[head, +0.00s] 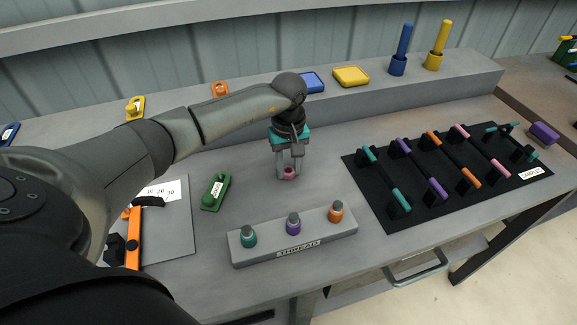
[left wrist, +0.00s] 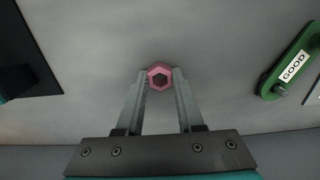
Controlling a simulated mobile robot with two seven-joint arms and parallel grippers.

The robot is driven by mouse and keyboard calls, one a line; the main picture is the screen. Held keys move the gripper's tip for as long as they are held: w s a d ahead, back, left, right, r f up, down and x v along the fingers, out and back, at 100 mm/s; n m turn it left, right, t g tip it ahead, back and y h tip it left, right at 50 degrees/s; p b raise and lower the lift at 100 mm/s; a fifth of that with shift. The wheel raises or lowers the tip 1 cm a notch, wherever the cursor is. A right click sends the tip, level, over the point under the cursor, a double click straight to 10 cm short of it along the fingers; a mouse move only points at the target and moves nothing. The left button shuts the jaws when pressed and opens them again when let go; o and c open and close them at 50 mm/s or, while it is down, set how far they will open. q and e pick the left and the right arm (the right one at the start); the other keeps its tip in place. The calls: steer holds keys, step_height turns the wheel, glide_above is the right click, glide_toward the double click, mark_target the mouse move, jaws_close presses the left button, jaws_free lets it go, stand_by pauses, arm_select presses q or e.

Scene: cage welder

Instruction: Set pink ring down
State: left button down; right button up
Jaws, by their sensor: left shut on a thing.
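The pink ring (head: 289,174) is a small hexagonal piece with a dark hole in its middle. It also shows in the left wrist view (left wrist: 150,72), between the fingertips. My left gripper (head: 289,171) is shut on the ring, fingers pointing down over the grey bench (head: 330,150). The ring is at or just above the bench top; I cannot tell whether it touches. My right gripper is not in view.
A green holder marked GOOD (head: 215,191) lies left of the ring. A grey THREAD block (head: 262,255) with teal, purple and orange pieces stands in front. A black mat (head: 383,205) with coloured-handled gauges lies right. Bare bench surrounds the ring.

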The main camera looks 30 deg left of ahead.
arm_select(q)
steer(key=c, duration=0.5)
jaws_free()
steer(key=shift+c, duration=0.2)
steer(key=shift+r+p, duration=0.2)
steer(key=shift+p, duration=0.15)
step_height(320, 180, up, 12)
steer(key=shift+p, duration=0.45)
steer(key=shift+f, duration=0.15)
